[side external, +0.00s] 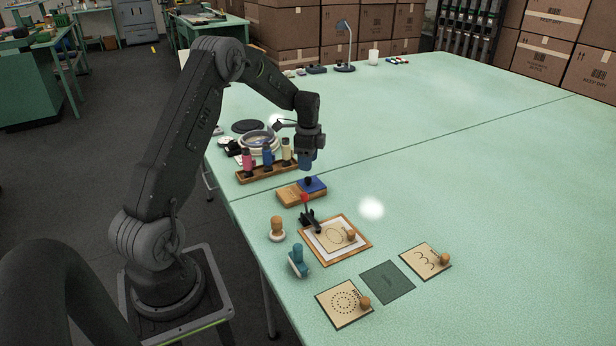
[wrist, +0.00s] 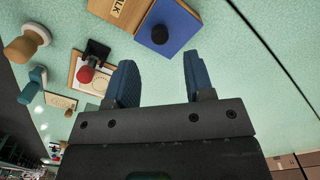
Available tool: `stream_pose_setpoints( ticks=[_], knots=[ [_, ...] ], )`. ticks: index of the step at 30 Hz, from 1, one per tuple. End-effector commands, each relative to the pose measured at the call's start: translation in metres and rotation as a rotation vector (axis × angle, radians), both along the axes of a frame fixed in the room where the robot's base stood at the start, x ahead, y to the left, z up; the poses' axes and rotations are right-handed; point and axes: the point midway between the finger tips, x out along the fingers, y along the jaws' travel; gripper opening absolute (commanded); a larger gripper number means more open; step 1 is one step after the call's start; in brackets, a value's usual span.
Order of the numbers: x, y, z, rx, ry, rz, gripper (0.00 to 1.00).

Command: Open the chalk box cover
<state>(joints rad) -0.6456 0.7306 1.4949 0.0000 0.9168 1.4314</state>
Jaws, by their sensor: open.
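The chalk box (side external: 292,197) is a low wooden box on the green table, with a blue cover (side external: 318,184) on its far right part. A dark round knob (side external: 308,181) stands on the blue cover. The wrist view shows the wooden part with letters (wrist: 124,8), the blue cover (wrist: 186,32) and the black knob (wrist: 159,34) ahead of the fingers. My gripper (side external: 307,160) is above the box, fingers pointing down. In the wrist view my gripper (wrist: 158,76) has its two blue fingers apart with nothing between them. The knob lies beyond the fingertips, apart from them.
A wooden rack (side external: 268,171) with coloured bottles stands close behind the box. In front are a red-knobbed black clamp (side external: 308,216) on a framed board (side external: 357,251), a wooden stamp (side external: 277,228) and a teal stamp (side external: 298,261). The table to the right is clear.

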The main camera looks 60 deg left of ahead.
Motion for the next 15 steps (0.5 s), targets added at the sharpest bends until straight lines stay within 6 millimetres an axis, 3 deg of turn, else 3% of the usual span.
stream_pose_setpoints(
  ticks=[6, 15],
  knots=[
    [0.0, -0.001, -0.04, -0.001, 0.001, 0.0, 0.48],
    [0.0, 0.0, -0.061, 0.0, 0.0, 0.0, 0.48]
  ],
)
